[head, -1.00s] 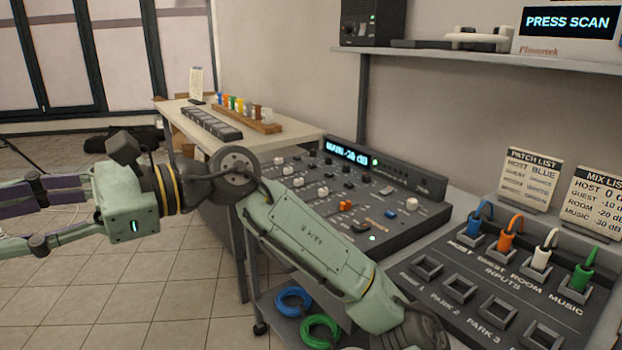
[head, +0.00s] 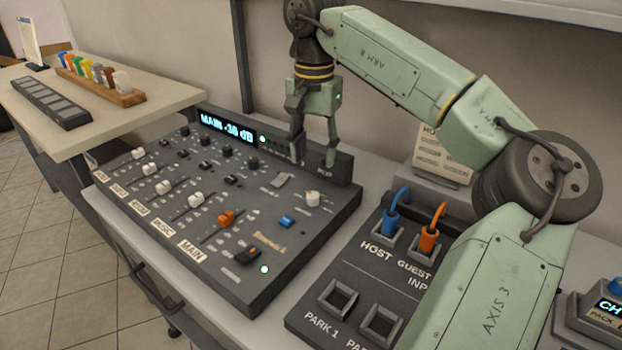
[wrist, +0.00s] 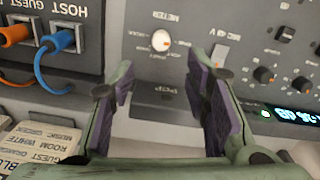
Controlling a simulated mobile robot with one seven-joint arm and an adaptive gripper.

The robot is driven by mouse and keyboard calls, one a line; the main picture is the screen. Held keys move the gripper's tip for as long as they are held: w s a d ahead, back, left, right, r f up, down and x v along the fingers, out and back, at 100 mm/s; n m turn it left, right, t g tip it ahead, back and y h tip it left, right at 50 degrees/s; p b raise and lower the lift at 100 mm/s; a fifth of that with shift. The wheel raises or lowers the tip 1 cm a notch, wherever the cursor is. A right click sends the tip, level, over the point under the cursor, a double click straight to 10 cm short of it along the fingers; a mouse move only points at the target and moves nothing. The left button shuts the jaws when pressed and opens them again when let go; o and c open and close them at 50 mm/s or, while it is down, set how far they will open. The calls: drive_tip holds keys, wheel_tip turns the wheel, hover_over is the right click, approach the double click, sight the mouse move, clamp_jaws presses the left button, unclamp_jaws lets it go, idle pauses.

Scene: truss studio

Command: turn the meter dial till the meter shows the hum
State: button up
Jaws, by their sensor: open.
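The meter dial (head: 312,198) is a white knob at the right rear of the dark mixing desk (head: 330,215). In the wrist view the dial (wrist: 160,41) stands under an upside-down METER label, ahead of the fingers. My gripper (head: 315,160) points down near the desk's rear right, apart from the dial and behind it. Its two fingers (wrist: 160,78) are spread with nothing between them. The desk's lit display (head: 226,129) reads MAIN and a dB value that looks like -30.
The desk carries white faders, an orange fader (head: 227,218), a blue button (head: 287,221) and a grey switch (head: 280,180) near the dial. The patch panel (head: 345,270) with blue and orange plugs is at right. A side table (head: 150,95) stands at left.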

sight(313, 194)
wheel_tip(313, 194, down, 10)
drive_tip(key=shift+s+a+r+p, duration=0.1)
drive_tip(key=shift+s+r+p, duration=0.05)
drive_tip(key=shift+p, duration=0.5)
clamp_jaws()
